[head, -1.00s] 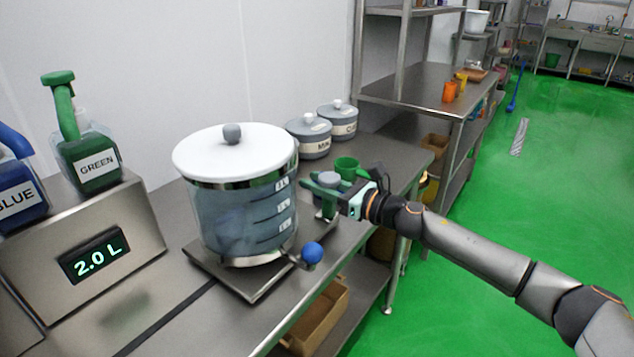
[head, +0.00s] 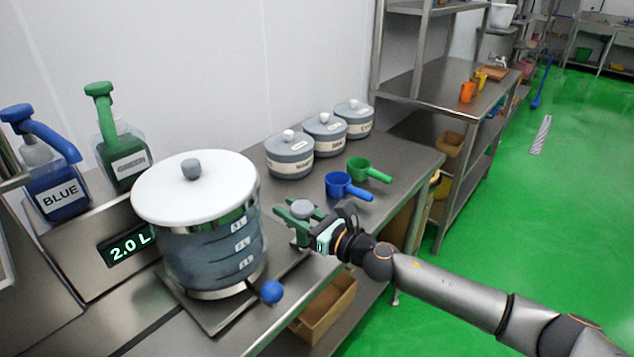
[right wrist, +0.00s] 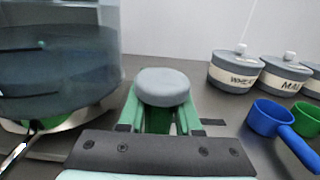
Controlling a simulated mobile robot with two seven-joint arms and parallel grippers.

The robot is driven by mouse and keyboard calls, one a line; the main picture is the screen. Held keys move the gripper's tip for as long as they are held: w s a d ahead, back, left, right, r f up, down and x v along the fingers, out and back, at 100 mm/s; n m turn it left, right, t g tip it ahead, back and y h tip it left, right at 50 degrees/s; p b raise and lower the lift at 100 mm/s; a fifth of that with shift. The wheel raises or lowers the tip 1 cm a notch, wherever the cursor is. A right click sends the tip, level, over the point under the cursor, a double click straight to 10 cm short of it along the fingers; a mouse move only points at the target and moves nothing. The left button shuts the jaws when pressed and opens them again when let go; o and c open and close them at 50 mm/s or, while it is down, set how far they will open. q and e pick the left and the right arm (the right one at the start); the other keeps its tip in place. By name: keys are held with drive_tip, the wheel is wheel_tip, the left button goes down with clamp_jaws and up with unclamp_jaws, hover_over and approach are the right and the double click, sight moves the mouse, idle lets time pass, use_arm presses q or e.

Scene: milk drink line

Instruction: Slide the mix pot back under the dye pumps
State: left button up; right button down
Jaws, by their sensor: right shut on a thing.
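The mix pot (head: 205,248) is a clear round vessel with volume marks, bluish contents and a white lid (head: 195,188). It stands upright on a flat metal tray (head: 212,316) on the bench, in front of the sloped pump stand and close to its 2.0 L display (head: 128,245). The blue pump (head: 58,190) and green pump (head: 122,155) stand behind it at left. My right gripper (head: 301,214) is shut on a grey round knob (right wrist: 163,87) just right of the pot. The pot's side also shows in the right wrist view (right wrist: 60,60). My left gripper is out of view.
A blue ball-ended lever (head: 271,291) sticks out at the pot's front. Labelled grey canisters (head: 290,157) stand along the wall. A blue scoop (head: 345,186) and a green scoop (head: 366,170) lie right of my gripper. The bench's front edge is close.

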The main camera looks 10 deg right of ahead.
sight(249, 241)
drive_tip(key=s+a+p, duration=0.1)
drive_tip(key=s+a, duration=0.1)
drive_tip(key=s+a+p, duration=0.1)
drive_tip(key=s+a, duration=0.1)
drive_tip(key=a, duration=0.1)
drive_tip(key=shift+a+r, duration=0.1)
drive_tip(key=shift+r, duration=0.05)
drive_tip(key=s+a+p, duration=0.1)
drive_tip(key=s+a, duration=0.1)
drive_tip(key=shift+s+a+p, duration=0.1)
drive_tip(key=shift+a+p, duration=0.25)
drive_tip(key=shift+s+a+f, duration=0.2)
drive_tip(key=shift+s+a, duration=0.1)
drive_tip(key=shift+a, duration=0.1)
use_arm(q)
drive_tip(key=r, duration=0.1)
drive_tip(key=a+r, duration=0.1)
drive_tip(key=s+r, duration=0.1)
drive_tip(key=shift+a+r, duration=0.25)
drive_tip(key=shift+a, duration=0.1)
use_arm(e)
drive_tip(key=c, duration=0.6)
unclamp_jaws()
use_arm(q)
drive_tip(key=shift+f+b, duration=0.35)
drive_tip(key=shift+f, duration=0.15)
use_arm(e)
drive_tip(key=v, duration=1.2)
drive_tip(key=shift+s+d, duration=0.2)
